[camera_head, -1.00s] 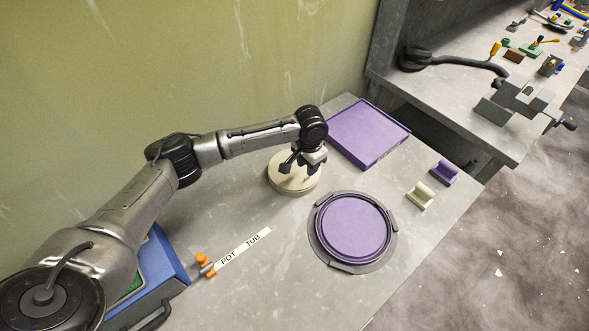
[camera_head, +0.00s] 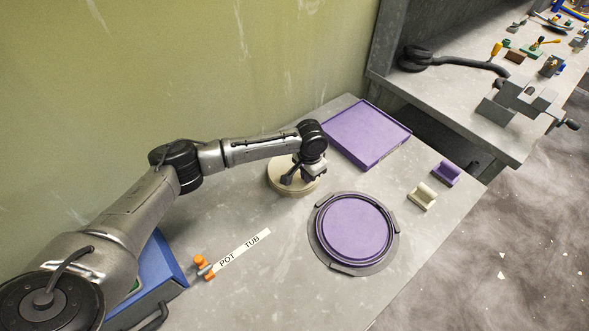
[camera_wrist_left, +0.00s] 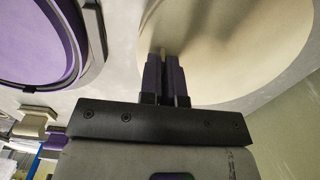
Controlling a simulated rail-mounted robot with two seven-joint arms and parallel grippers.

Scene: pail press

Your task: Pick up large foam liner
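A thick cream disc (camera_head: 281,186), which looks like the large foam liner, lies on the bench below my left gripper (camera_head: 304,177). It fills much of the left wrist view (camera_wrist_left: 230,60). There the left gripper (camera_wrist_left: 165,60) has its two fingers close together at the disc's face, around a thin pale upright tab. I cannot tell whether they are pinching it. The fingertips are hidden in the head view. A purple disc (camera_head: 355,226) lies inside a grey ring with side lugs (camera_head: 325,258). My right gripper is not in view.
A purple square tray (camera_head: 366,134) lies behind the discs. A cream block (camera_head: 421,197) and a purple block (camera_head: 446,173) stand at the right. A "POT TUB" label strip (camera_head: 243,249), an orange-ended part (camera_head: 204,268) and a blue box (camera_head: 160,272) are at the left. The front middle is clear.

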